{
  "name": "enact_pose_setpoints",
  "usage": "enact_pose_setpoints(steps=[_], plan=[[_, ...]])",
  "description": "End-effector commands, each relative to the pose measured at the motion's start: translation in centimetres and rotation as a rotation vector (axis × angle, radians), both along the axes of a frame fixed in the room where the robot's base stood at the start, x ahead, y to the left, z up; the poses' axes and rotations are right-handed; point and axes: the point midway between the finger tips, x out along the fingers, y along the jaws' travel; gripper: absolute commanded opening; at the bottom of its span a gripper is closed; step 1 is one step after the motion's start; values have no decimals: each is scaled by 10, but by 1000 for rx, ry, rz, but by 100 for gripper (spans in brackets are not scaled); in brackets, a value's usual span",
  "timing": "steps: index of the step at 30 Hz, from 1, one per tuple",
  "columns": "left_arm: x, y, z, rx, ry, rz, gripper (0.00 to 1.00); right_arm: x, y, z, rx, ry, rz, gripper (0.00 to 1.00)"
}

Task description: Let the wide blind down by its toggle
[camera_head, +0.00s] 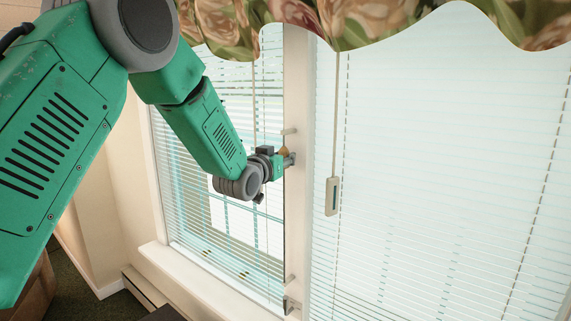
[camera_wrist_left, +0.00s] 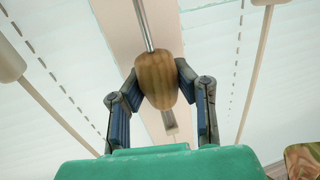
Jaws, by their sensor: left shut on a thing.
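The wide blind (camera_head: 440,190) covers the right window with pale slats; its lower edge is out of view. My left gripper (camera_wrist_left: 158,70) is shut on this toggle, one finger on each side. In the head view the left gripper (camera_head: 289,160) is beside the post. I cannot tell which blind its cord works. My right gripper is not in view.
A pale pull handle (camera_head: 332,197) hangs on a cord in front of the wide blind. A narrower blind (camera_head: 215,250) covers the left window. A white post (camera_head: 296,90) stands between them. A floral valance (camera_head: 360,22) crosses the top. A sill (camera_head: 190,270) runs below.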

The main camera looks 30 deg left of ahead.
Motion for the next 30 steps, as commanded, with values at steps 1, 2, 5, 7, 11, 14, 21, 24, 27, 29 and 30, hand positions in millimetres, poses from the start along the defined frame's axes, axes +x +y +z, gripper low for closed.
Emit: enact_pose_setpoints(steps=[1,2,5,7,11,14,21,24,27,29,30], plan=[[1,3,13,2,-22,4,0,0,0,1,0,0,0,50],[1,3,14,2,-24,5,0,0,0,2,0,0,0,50],[1,3,17,2,-29,5,0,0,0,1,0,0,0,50],[1,3,18,3,-33,5,0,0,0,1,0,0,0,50],[1,3,19,3,-36,6,0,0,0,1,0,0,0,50],[1,3,19,3,-34,5,50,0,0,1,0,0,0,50],[3,2,13,3,-22,3,50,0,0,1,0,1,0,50],[2,2,11,2,-20,3,50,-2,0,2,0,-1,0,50],[-7,1,11,1,-18,3,50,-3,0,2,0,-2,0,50],[-17,-1,12,0,-19,3,50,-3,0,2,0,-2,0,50],[-25,-1,12,0,-18,3,50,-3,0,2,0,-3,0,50]])
